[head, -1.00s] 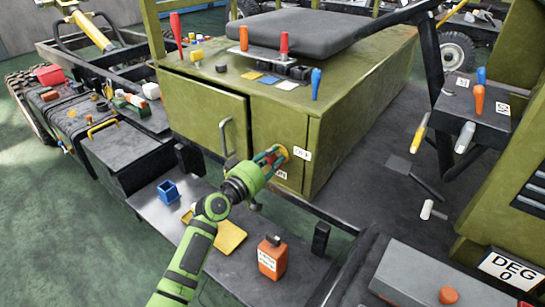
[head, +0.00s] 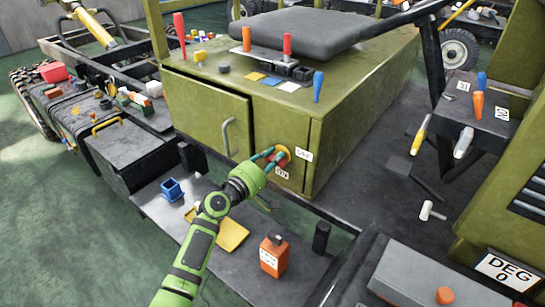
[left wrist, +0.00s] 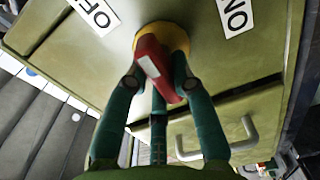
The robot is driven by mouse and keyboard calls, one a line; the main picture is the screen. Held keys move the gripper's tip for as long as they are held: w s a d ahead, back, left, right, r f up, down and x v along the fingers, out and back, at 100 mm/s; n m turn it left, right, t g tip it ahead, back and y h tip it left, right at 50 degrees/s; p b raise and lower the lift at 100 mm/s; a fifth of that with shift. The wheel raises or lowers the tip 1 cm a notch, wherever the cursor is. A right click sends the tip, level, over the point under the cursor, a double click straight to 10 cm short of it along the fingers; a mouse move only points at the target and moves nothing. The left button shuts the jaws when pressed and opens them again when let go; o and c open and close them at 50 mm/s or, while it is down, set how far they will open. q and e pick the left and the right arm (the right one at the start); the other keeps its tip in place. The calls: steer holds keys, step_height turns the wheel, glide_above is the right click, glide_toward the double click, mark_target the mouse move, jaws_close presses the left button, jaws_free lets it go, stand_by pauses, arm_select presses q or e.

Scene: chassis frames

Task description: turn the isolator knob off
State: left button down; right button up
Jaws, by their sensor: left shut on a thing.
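The isolator knob is a red bar-shaped grip (left wrist: 158,68) with a white mark, on a round yellow plate (left wrist: 182,42). It is on the green cabinet front (head: 205,108); in the head view its yellow plate (head: 284,153) shows behind my fingers. My left gripper (head: 274,160) is shut on the knob, with teal fingers on both sides of it in the left wrist view (left wrist: 158,85). The OFF label (head: 304,155) is right of the knob and the ON label (head: 281,173) below it. My right gripper is not in view.
A grey door handle (head: 228,137) is left of the knob. Below stands a dark shelf with a blue box (head: 172,190), a yellow tray (head: 232,236) and an orange bottle (head: 273,256).

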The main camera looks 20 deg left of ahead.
arm_select(q)
steer(key=shift+n, duration=0.4)
steer(key=c, duration=1)
jaws_free()
steer(key=shift+c, duration=0.2)
steer(key=v, duration=1.2)
